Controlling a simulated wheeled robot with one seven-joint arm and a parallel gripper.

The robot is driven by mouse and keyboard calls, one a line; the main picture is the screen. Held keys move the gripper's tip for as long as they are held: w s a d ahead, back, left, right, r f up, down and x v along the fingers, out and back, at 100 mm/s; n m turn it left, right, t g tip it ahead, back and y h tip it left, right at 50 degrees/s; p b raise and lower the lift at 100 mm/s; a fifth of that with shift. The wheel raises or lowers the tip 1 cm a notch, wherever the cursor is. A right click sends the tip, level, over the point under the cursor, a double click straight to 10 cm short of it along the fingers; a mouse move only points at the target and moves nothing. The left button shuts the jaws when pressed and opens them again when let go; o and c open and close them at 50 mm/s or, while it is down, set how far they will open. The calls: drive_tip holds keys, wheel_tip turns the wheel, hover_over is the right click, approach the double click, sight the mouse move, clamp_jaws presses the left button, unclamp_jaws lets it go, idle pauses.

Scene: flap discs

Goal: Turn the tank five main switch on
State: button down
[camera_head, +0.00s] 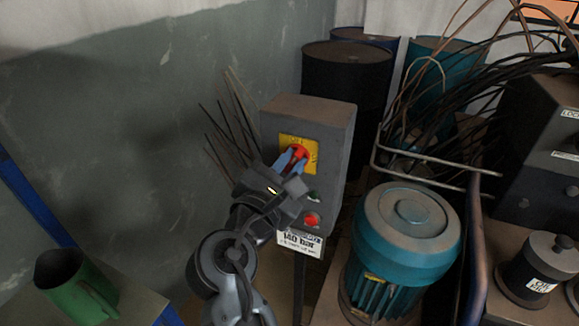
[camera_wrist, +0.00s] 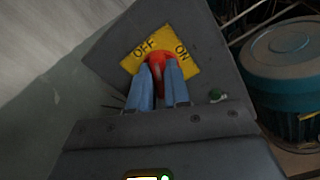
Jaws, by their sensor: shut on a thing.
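The main switch is a red rotary knob (camera_head: 301,154) on a yellow plate (camera_head: 311,151), on the front of a grey control box (camera_head: 341,140). In the wrist view the plate (camera_wrist: 190,65) reads OFF at its left and ON at its right. My gripper (camera_head: 288,164) has its blue fingers on either side of the knob. The wrist view shows the red knob (camera_wrist: 159,66) between the fingertips (camera_wrist: 160,75). The knob's handle is partly hidden by the fingers, and I cannot tell exactly which word it points at.
A green button (camera_head: 313,196) and a red button (camera_head: 311,220) sit below the switch, above a "140 bar" label (camera_head: 301,241). A teal motor (camera_head: 410,225) stands close at right. Dark rods (camera_head: 233,130) lean behind the box at left. A green jug (camera_head: 72,287) stands at lower left.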

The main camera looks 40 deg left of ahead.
drive_tip(key=m+b, duration=0.1)
drive_tip(key=m, duration=0.1)
drive_tip(key=m+b, duration=0.1)
drive_tip(key=m, duration=0.1)
drive_tip(key=m+b, duration=0.1)
drive_tip(key=m, duration=0.1)
drive_tip(key=shift+d+f+m, duration=0.1)
drive_tip(key=shift+f+m, duration=0.15)
drive_tip(key=shift+m, duration=0.05)
drive_tip(key=m+b, duration=0.4)
drive_tip(key=m, duration=0.1)
drive_tip(key=shift+m, duration=0.4)
drive_tip(key=c, duration=1.1)
unclamp_jaws()
drive_tip(key=shift+v, duration=3.85)
drive_tip(key=shift+d, duration=0.1)
